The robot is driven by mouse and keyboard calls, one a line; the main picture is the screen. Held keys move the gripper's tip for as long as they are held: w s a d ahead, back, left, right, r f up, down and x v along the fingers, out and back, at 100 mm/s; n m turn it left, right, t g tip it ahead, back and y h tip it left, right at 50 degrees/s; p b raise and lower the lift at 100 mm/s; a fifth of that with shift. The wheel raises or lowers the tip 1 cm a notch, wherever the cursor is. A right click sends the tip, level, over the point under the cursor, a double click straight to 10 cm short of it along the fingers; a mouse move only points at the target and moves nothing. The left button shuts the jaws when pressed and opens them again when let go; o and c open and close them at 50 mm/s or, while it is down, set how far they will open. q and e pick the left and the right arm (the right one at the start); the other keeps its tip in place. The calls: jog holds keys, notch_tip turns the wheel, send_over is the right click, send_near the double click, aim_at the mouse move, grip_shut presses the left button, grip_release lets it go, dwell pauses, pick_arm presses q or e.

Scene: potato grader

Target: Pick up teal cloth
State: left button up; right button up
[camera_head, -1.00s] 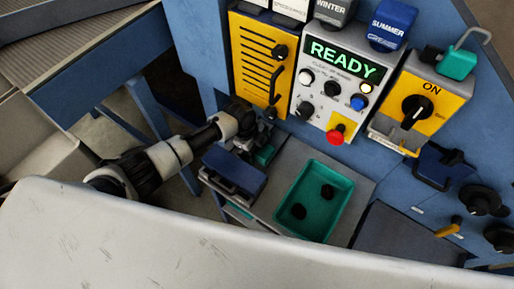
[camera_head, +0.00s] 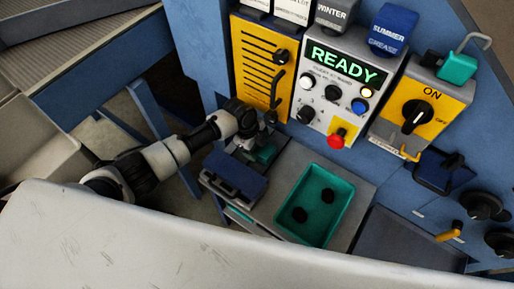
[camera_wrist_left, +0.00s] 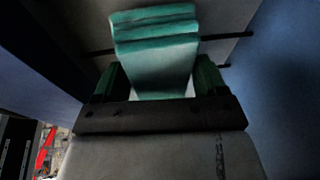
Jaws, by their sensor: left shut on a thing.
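The teal cloth (camera_wrist_left: 155,50) is a folded, layered block in the left wrist view, lying between the fingers of my left gripper (camera_wrist_left: 157,78). The gripper is shut on it, with one finger along each side. In the head view the cloth (camera_head: 266,153) shows as a small teal patch on the grey shelf, beside the blue box. My left gripper (camera_head: 250,146) is above it there, and the wrist hides part of the cloth. I cannot tell whether the cloth still touches the shelf. My right gripper is not in view.
A teal tray (camera_head: 285,225) holding two dark lumps is to the right. The yellow slotted panel (camera_head: 257,62) and the control panel with READY display (camera_head: 343,62) rise behind. A pale surface fills the foreground.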

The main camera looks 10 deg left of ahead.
pick_arm(q)
jog(key=w+a+b, duration=0.1)
jog(key=w+a, duration=0.1)
jog(key=a, duration=0.6)
jog(key=w+a+r+b, duration=0.1)
jog(key=w+a+b, duration=0.1)
jog(key=a, duration=0.7)
jog(key=shift+a+b, duration=0.3)
jog(key=shift+r, duration=0.1)
